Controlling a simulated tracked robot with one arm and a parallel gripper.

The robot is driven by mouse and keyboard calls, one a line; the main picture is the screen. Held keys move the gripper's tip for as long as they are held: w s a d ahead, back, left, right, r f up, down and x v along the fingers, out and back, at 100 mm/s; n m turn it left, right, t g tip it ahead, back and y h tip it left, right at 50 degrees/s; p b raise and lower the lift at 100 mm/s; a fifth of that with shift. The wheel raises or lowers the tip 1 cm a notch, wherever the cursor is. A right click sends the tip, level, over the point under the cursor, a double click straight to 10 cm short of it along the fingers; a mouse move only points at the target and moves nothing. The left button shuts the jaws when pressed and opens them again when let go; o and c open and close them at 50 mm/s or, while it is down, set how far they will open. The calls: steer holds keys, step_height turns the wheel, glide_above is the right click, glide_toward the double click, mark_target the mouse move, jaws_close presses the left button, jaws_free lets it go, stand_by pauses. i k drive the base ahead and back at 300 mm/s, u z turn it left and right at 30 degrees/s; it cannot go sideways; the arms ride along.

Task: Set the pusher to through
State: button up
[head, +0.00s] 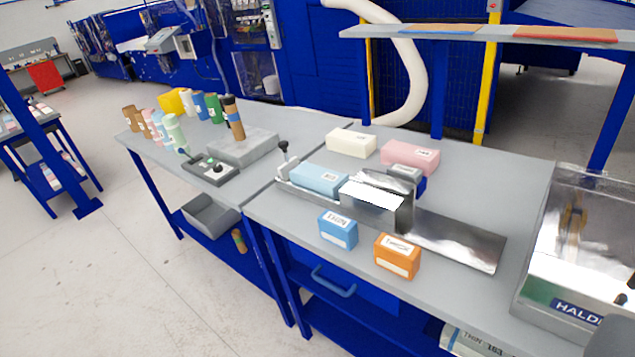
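A metal fixture runs along the right-hand table, with a shiny chute plate (455,240) at its right end. At its left end stands a lever with a black ball knob (283,146), upright and leaning slightly; it appears to be the pusher's handle. A light blue foam block (319,178) lies in the channel beside it, left of a shiny metal housing (375,207). I cannot read any position mark for the pusher. The channel inside the housing is hidden. My gripper is not in view, and nothing is seen touching the lever.
A blue THIN block (338,230) and an orange THICK block (397,257) stand in front of the fixture. White (351,142) and pink (409,157) foam blocks lie behind. A shiny machine (575,255) stands right.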

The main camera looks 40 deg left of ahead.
mark_target(284, 169)
steer(key=u, duration=1.25)
